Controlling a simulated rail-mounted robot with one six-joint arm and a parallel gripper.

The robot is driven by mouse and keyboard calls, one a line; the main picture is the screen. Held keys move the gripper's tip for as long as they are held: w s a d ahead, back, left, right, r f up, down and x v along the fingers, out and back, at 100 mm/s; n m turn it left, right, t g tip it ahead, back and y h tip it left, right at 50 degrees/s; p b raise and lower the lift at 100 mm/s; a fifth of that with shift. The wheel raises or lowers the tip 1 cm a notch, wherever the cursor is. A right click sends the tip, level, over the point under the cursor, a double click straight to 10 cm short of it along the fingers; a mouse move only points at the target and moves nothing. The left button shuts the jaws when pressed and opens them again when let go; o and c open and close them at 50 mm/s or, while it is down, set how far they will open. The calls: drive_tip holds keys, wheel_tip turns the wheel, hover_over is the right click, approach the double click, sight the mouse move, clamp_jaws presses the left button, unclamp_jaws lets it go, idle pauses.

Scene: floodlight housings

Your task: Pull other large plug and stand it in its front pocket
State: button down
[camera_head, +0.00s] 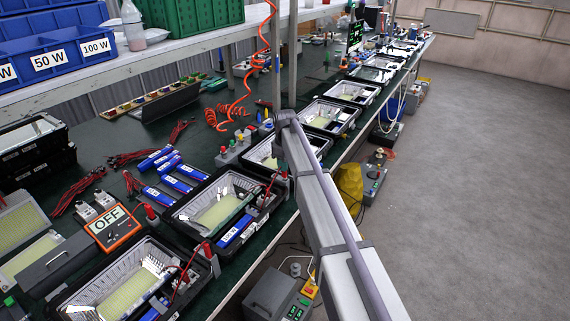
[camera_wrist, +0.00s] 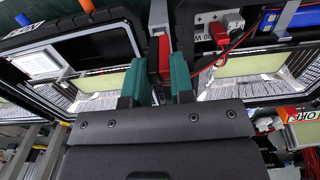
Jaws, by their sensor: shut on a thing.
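In the wrist view, the green-tipped fingers of my gripper (camera_wrist: 166,80) are shut on a red plug (camera_wrist: 165,54). The plug's lower part is hidden between the fingers and a dark edge, so I cannot tell whether it sits in a socket or pocket. Another red plug (camera_wrist: 220,33) with red and black leads is on the grey block at upper right.
Open floodlight housings stand in a row along the green bench; the second (camera_head: 172,222) holds a blue battery (camera_head: 236,231). Loose red leads (camera_head: 80,190) are at left.

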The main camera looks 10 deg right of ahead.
drive_tip(key=shift+f+b, duration=0.7)
drive_tip(key=shift+f, duration=0.1)
drive_tip(key=c, duration=0.9)
unclamp_jaws()
drive_tip(key=shift+r, duration=0.1)
wheel_tip(320, 180, up, 11)
drive_tip(key=p, duration=1.1)
drive_tip(key=s+m, duration=0.9)
drive_tip(key=s, duration=2.9)
drive_tip(key=shift+s+m, duration=0.2)
drive_tip(key=shift+m, duration=0.1)
